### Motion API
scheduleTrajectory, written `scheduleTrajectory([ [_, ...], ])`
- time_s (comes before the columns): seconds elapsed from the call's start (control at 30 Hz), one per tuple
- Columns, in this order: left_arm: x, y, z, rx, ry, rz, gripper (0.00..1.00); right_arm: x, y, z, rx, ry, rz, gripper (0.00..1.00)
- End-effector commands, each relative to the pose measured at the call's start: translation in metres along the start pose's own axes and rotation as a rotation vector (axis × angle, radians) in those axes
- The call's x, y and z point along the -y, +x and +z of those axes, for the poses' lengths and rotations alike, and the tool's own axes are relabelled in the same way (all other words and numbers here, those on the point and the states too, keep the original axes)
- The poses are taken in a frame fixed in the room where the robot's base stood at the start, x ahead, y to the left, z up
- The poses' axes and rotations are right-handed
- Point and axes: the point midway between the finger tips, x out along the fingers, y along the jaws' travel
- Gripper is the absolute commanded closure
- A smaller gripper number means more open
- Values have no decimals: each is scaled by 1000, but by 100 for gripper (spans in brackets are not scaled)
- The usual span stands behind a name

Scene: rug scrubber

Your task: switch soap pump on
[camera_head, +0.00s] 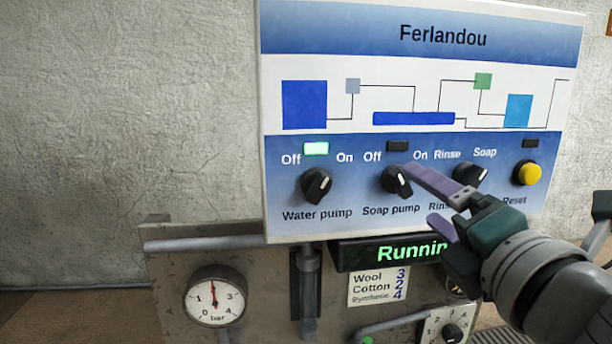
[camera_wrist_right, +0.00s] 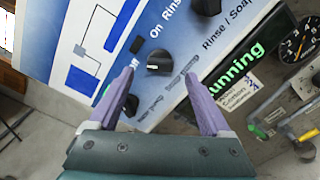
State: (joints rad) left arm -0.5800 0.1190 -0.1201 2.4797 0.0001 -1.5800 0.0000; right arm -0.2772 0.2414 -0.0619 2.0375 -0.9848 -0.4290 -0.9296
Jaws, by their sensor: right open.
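The soap pump knob (camera_head: 397,181) is black with a white pointer line, below the Off and On labels on the control panel. Its pointer seems to lean up-left, toward Off. The lamp above it (camera_head: 397,146) is dark. My right gripper (camera_head: 426,200) is open, its purple fingers just right of the knob in the head view. In the right wrist view the soap pump knob (camera_wrist_right: 159,63) shows between and ahead of the fingertips (camera_wrist_right: 159,80). Contact cannot be told. My left gripper is not in view.
The water pump knob (camera_head: 316,186) points toward On, with its green lamp (camera_head: 316,149) lit. The rinse/soap knob (camera_head: 470,175) is close behind my right fingers. A yellow reset button (camera_head: 527,173) is at the right. A display (camera_head: 395,253) and pressure gauge (camera_head: 214,298) are below.

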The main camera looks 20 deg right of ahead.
Motion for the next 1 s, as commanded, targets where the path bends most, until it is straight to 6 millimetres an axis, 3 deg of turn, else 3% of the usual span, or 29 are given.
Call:
scheduleTrajectory([
  [0.1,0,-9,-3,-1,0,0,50,-2,22,2,2,1,0,18],
  [0.3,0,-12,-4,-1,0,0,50,0,44,0,1,1,-1,18],
  [0.67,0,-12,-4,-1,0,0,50,1,50,0,0,3,-2,18],
  [1.0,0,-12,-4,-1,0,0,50,1,50,0,0,4,-2,53],
])
